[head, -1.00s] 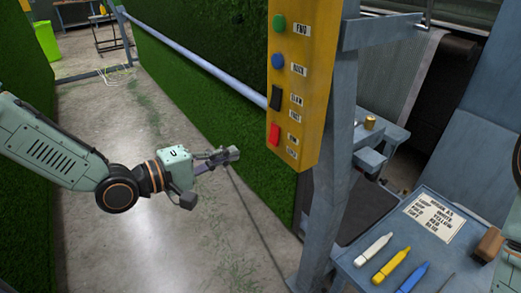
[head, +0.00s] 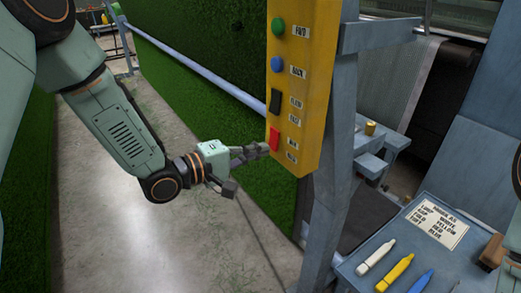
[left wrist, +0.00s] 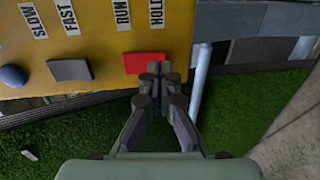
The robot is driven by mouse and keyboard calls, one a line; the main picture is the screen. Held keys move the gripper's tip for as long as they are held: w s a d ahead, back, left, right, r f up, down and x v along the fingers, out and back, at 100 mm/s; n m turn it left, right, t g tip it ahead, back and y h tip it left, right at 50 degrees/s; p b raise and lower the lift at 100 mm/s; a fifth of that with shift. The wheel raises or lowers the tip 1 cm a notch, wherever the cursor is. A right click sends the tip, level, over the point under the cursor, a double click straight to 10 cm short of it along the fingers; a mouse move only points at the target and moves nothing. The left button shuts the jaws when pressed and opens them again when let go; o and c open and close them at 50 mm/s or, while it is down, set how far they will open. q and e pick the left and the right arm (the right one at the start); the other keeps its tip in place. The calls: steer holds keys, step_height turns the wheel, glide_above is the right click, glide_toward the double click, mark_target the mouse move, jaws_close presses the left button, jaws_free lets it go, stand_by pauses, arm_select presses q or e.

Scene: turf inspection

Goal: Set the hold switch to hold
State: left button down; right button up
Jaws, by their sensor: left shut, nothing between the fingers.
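The hold switch is a red rocker (head: 274,138) low on the yellow control box (head: 300,75). It also shows in the left wrist view (left wrist: 140,63), under the RUN and HOLD labels. My left gripper (head: 263,149) is shut and empty, its tips at the lower part of the switch in the head view. In the left wrist view the fingertips (left wrist: 155,70) overlap the switch's HOLD end and hide part of it. I cannot tell whether they touch it or which way the rocker is tipped. My right gripper is not in view.
Above the red switch sit a black SLOW/FAST switch (head: 275,101), a blue button (head: 278,64) and a green button (head: 278,27). A grey post (head: 335,150) carries the box. Markers and a label card (head: 437,222) lie on a grey tray at right. Turf hangs behind.

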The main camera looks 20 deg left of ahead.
arm_select(q)
steer(key=shift+w+d, duration=0.2)
steer(key=shift+w, duration=0.1)
steer(key=shift+w+d, duration=0.1)
steer(key=shift+f, duration=0.1)
